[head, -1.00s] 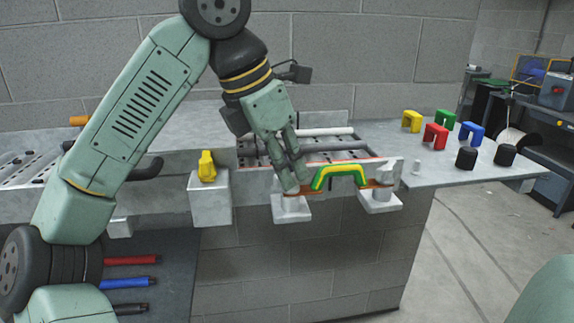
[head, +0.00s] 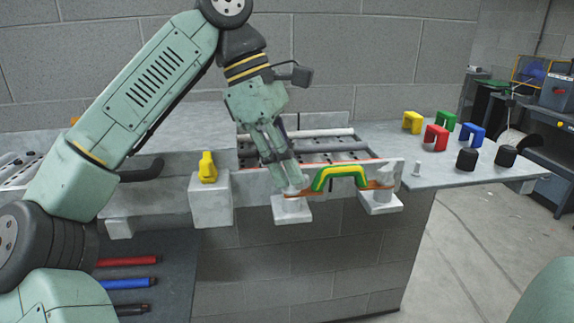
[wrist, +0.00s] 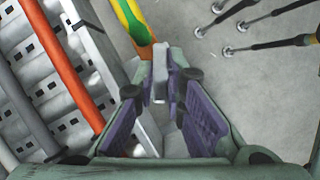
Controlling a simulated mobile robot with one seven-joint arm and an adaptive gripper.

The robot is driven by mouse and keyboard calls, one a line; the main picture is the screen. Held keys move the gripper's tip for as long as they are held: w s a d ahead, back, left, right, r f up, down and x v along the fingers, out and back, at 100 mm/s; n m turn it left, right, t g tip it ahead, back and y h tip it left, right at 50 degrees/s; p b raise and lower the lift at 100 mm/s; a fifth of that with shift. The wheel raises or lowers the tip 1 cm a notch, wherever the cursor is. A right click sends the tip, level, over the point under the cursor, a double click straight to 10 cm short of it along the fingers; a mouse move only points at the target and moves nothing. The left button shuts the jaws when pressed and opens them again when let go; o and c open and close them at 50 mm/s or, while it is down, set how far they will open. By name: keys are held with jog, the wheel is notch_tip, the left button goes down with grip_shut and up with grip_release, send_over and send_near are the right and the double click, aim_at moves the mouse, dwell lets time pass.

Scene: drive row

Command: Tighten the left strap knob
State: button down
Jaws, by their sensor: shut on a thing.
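My gripper (head: 288,186) points down at the left bracket (head: 292,211) on the front of the bench, shut on the left strap knob (head: 292,199). The fingers hide most of that knob. In the wrist view a grey piece (wrist: 160,75) shows between the two fingers. An orange strap (head: 308,191) runs from the left knob under a green and yellow arched part (head: 340,175) to the right. The right strap knob (head: 384,179) stands on the right bracket (head: 380,204), free of my gripper.
A yellow knob-shaped piece (head: 207,166) stands on a grey block (head: 211,202) to the left. Rollers (head: 320,147) lie behind the strap. Several coloured arches, a red one (head: 435,137) among them, and two black cylinders (head: 467,159) stand on the right shelf.

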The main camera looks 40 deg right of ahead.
jog(key=shift+d+m+y, duration=0.15)
jog(key=shift+m+y, duration=0.75)
jog(key=shift+m, duration=1.3)
jog(key=c, duration=1.7)
grip_release()
jog(key=shift+g, duration=0.3)
jog(key=shift+o, duration=0.2)
